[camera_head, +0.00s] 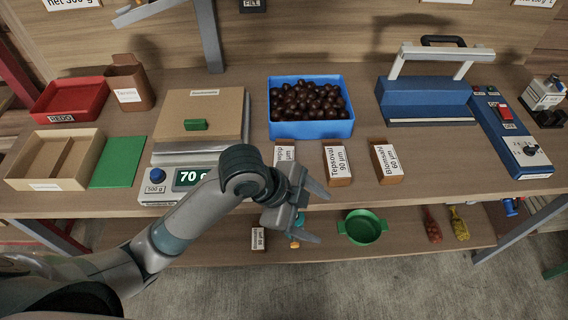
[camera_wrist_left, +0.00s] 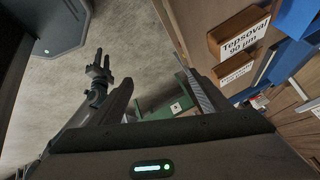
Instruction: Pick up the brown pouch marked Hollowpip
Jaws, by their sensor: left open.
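A small brown pouch (camera_head: 284,153) with a white label stands near the table's front edge, left of the pouch marked Tepsoval 90 µm (camera_head: 338,166). Its label is partly covered by my left gripper, and I read only an ending like "ip" and "µm". My left gripper (camera_head: 318,214) is open and empty, in front of the table edge and nearer to me than the pouches. In the left wrist view the Tepsoval pouch (camera_wrist_left: 243,38) shows at the upper right, with another labelled pouch (camera_wrist_left: 233,73) below it. A dark pronged shape, possibly my right gripper (camera_wrist_left: 98,70), shows at left.
A pouch marked Blomsahl 60 µm (camera_head: 387,163) stands to the right. A blue bin (camera_head: 311,129) of chestnuts is behind, and a scale (camera_head: 176,178) is to the left. The lower shelf holds a green pan (camera_head: 362,228) and another small labelled pouch (camera_head: 258,239).

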